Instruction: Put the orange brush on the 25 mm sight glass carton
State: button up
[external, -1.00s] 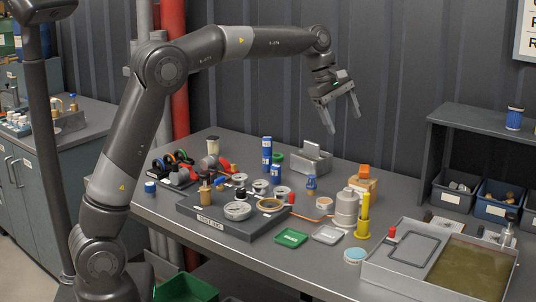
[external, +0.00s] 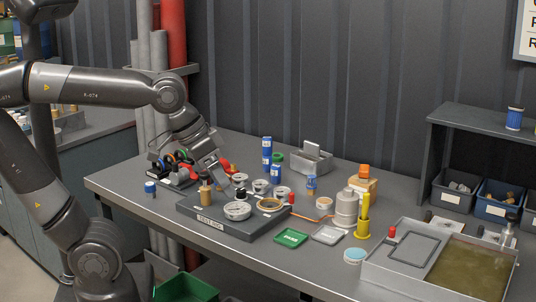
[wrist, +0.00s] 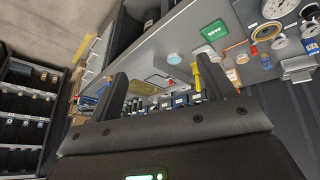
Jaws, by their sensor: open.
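A thin orange-handled tool, which looks like the orange brush (external: 308,216), lies on the grey table between the black plate and the grey stacked cylinder. It also shows as an orange strip in the wrist view (wrist: 237,43). A small tan carton (external: 370,187) stands behind the grey cylinder with an orange block on top; its label is unreadable, so I cannot tell whether it is the 25 mm one. My gripper (external: 216,178) is low over the left part of the table, left of the brush and apart from it. In the wrist view its fingers (wrist: 163,72) are spread and empty.
The black plate (external: 215,222) holds gauges, rings and a brass fitting near my gripper. The table's front left strip is fairly clear.

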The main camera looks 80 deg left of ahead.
jog(key=s+f+m, duration=0.1)
jog(key=s, duration=0.1)
jog(key=s+d+f+m, duration=0.1)
jog(key=s+f, duration=0.1)
jog(key=shift+s+f+m, duration=0.1)
jog(key=shift+f+m, duration=0.2)
jog(key=shift+m, duration=0.1)
